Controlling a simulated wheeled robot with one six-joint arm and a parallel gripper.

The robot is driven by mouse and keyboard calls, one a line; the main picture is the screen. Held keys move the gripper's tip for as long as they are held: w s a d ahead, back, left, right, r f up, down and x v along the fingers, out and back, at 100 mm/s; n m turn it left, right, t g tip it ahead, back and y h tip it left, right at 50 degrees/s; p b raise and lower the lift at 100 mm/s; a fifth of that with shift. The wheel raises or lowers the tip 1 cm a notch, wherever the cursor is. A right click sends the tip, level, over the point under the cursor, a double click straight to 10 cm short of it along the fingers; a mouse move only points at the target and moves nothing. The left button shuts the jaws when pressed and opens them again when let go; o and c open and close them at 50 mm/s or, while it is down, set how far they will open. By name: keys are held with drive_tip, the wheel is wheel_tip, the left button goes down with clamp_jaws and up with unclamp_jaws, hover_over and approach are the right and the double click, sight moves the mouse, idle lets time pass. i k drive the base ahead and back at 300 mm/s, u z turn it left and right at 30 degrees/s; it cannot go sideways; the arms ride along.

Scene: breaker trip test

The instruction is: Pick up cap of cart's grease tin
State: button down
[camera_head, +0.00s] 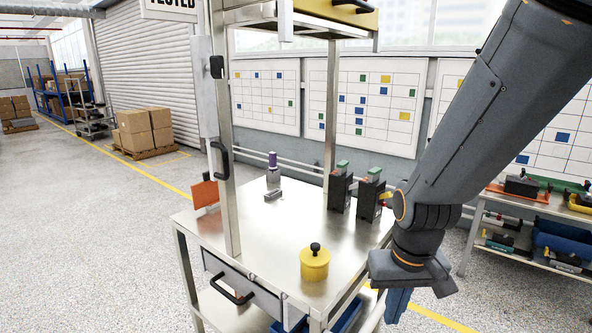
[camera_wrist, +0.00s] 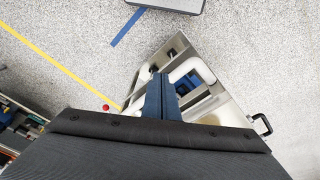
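The yellow grease tin (camera_head: 314,268) stands upright on the front right part of the steel cart top (camera_head: 270,240). Its cap carries a black knob (camera_head: 315,247) and sits on the tin. My gripper (camera_head: 397,306) hangs to the right of the tin, beyond the cart's right edge, apart from it and pointing down. In the wrist view its two blue fingers (camera_wrist: 163,92) lie side by side with no clear gap and nothing seen between them. The tin is not visible in the wrist view.
Two dark breaker units (camera_head: 341,188) with green tops stand at the cart's back right. A purple-topped bottle (camera_head: 272,172) stands further left. A steel post (camera_head: 222,150) rises at the left. A bench (camera_head: 540,215) with parts stands at the right. Blue bins (camera_wrist: 190,85) are on the lower shelf.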

sight(314, 255)
drive_tip(key=k, duration=1.05)
drive_tip(key=z, duration=0.75)
drive_tip(key=i, duration=1.4)
drive_tip(key=u, duration=0.85)
